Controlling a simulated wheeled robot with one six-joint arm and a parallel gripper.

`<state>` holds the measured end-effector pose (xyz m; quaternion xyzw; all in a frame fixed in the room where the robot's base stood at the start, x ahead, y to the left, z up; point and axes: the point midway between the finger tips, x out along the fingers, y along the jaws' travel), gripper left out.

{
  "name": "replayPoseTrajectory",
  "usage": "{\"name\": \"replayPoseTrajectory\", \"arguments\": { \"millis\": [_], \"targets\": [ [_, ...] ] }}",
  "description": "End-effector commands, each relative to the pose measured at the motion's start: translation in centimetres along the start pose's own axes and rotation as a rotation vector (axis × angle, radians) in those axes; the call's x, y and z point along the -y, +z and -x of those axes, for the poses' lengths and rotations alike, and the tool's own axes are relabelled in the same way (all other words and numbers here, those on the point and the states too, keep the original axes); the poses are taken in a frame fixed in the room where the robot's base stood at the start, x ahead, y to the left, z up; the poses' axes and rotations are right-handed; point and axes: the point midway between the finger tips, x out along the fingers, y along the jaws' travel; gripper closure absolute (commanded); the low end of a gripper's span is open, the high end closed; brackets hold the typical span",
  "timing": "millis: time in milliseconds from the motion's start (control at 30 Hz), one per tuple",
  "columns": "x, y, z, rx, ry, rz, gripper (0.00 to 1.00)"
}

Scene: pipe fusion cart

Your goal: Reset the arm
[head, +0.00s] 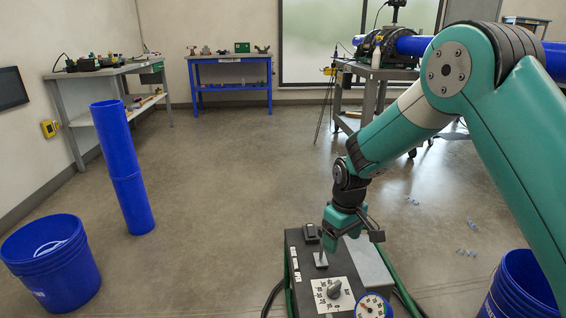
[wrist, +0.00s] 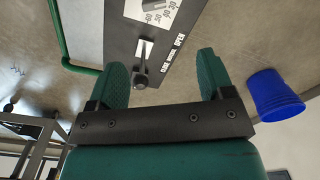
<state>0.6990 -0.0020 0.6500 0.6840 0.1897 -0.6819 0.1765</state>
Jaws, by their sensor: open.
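My arm reaches down from the right in the head view. My gripper (head: 330,236) is above the dark control box (head: 301,262), its fingers pointing down. In the wrist view my gripper (wrist: 163,74) is open with nothing held. A small lever with a dark round knob (wrist: 141,80) stands on the box and shows between the two fingers, nearer the left one. No contact with it is visible. The lever's light plate (head: 320,259) shows just below the gripper in the head view.
The box top carries a dial (head: 334,293) and a round gauge (head: 372,306). A green tube frame runs beside it. Blue buckets stand at left (head: 55,262) and right (head: 525,285). An upright blue pipe (head: 123,170) stands at left. The middle floor is clear.

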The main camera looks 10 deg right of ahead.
Motion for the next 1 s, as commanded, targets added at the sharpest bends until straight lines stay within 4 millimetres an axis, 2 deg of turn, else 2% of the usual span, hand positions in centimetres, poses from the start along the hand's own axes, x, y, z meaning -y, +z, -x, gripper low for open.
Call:
{"name": "replayPoseTrajectory", "arguments": {
  "millis": [33,167,300,400,600,800,833,900,1000],
  "targets": [
    [0.9,0.4,2.0,-0.019,-0.011,0.003,0.26],
    [4.3,3.2,7.7,-0.063,-0.064,0.012,0.26],
    [8.8,8.0,13.3,-0.109,-0.132,0.028,0.26],
    [11.8,11.7,16.1,-0.136,-0.176,0.043,0.26],
    [16.1,17.9,18.8,-0.168,-0.24,0.068,0.26],
    [19.4,23.3,19.8,-0.19,-0.288,0.095,0.26],
    [19.7,23.9,20.1,-0.192,-0.293,0.097,0.26],
    [19.6,23.4,22.8,-0.187,-0.292,0.093,0.26],
    [19.6,23.4,25.0,-0.187,-0.291,0.093,0.26]
  ]
}}
